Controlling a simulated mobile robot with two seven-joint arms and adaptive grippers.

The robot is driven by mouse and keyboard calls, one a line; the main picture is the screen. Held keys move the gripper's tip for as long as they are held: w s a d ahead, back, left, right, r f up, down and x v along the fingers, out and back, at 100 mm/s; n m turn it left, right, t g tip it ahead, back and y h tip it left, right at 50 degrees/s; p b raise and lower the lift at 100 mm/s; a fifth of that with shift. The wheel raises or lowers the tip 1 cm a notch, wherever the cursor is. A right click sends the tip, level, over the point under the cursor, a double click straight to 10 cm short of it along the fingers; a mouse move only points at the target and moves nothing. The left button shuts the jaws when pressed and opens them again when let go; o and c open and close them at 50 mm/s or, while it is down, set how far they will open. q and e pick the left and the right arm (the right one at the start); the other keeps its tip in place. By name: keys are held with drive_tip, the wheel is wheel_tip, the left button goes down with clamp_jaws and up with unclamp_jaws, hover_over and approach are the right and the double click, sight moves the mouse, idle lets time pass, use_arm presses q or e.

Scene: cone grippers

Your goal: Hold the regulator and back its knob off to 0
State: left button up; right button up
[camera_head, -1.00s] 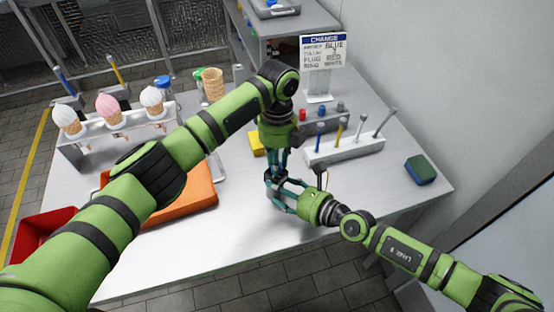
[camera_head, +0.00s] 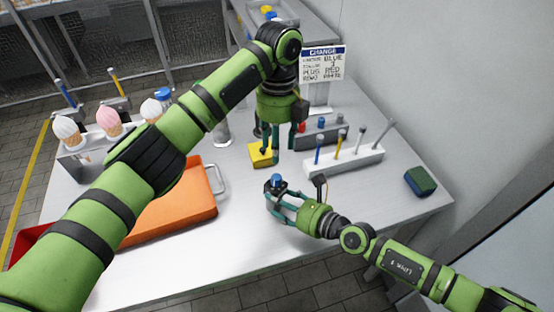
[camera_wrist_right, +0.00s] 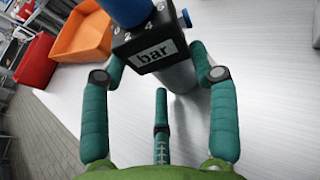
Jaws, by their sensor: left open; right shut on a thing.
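The regulator (camera_head: 276,186) is a small black block with a blue knob (camera_head: 277,178) on top, standing near the front middle of the table. Where the knob points cannot be read. My right gripper (camera_head: 281,195) is shut on the regulator's body, with fingers on both sides. My left gripper (camera_head: 276,158) is open and apart from the knob, pointing down beside the yellow block (camera_head: 259,156).
A white holder (camera_head: 345,160) with several upright tools stands behind the regulator. An orange tray (camera_head: 172,212) lies to the left and a green-blue sponge (camera_head: 420,181) to the right. A sign (camera_head: 324,64) stands at the back. The table front is clear.

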use_arm(q)
drive_tip(key=shift+w+r, duration=0.1)
drive_tip(key=shift+r, duration=1.2)
use_arm(e)
drive_tip(key=shift+s+f, duration=0.15)
drive_tip(key=shift+f, duration=0.1)
drive_tip(key=o, duration=1.2)
drive_tip(key=shift+o, duration=1.1)
use_arm(q)
drive_tip(key=shift+w+f, duration=0.1)
use_arm(e)
drive_tip(key=shift+r, duration=0.1)
drive_tip(key=shift+w, duration=0.2)
drive_tip(key=shift+r, duration=0.1)
